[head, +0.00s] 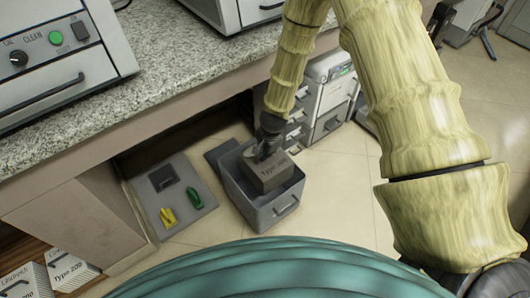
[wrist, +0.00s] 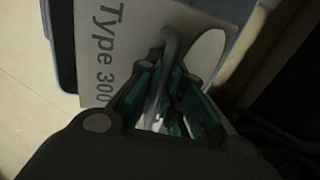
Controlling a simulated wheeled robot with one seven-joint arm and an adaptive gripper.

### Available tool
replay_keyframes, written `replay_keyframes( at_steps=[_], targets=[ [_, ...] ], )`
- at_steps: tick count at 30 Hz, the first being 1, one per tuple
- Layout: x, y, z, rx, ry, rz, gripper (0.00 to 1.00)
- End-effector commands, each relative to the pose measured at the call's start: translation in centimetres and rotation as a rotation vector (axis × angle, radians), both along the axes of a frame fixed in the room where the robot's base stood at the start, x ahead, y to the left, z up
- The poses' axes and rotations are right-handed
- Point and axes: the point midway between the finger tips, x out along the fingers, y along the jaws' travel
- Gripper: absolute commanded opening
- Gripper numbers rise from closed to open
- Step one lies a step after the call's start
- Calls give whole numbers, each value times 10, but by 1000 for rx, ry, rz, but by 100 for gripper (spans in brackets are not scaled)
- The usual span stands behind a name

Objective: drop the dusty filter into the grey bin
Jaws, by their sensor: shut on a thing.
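The dusty filter (head: 266,178) is a grey-brown box marked "Type 300", with a handle on top. My gripper (head: 268,140) is shut on that handle. In the wrist view my gripper (wrist: 165,100) has its green-lined fingers around the handle of the filter (wrist: 98,30). The grey bin (head: 284,208) stands open on the floor with a handle on its front. In the head view the filter is at the bin's mouth, within its rim; how deep it sits I cannot tell. The bin's far inside is hidden by the filter.
A grey panel (head: 150,203) with a yellow clip (head: 167,217) and a green clip (head: 194,198) lies left of the bin. A white drawer unit (head: 325,95) stands behind. The granite counter (head: 170,55) overhangs at the back left. Tiled floor (head: 345,180) is free at right.

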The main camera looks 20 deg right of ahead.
Motion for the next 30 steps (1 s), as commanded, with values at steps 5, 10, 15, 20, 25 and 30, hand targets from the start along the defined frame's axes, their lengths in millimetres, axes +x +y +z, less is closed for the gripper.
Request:
replay_keyframes(
  at_steps=[5, 10, 15, 20, 25, 30],
  targets=[
    [1, 0, 1, 0, -1, 0, 34],
    [0, 0, 0, 0, -1, 0, 34],
    [0, 0, 1, 0, 1, 0, 34],
    [-1, -1, 11, -1, -1, 0, 34],
    [-5, -2, 32, 0, -2, 1, 34],
    [-9, -4, 55, 1, -2, 1, 34]
  ],
)
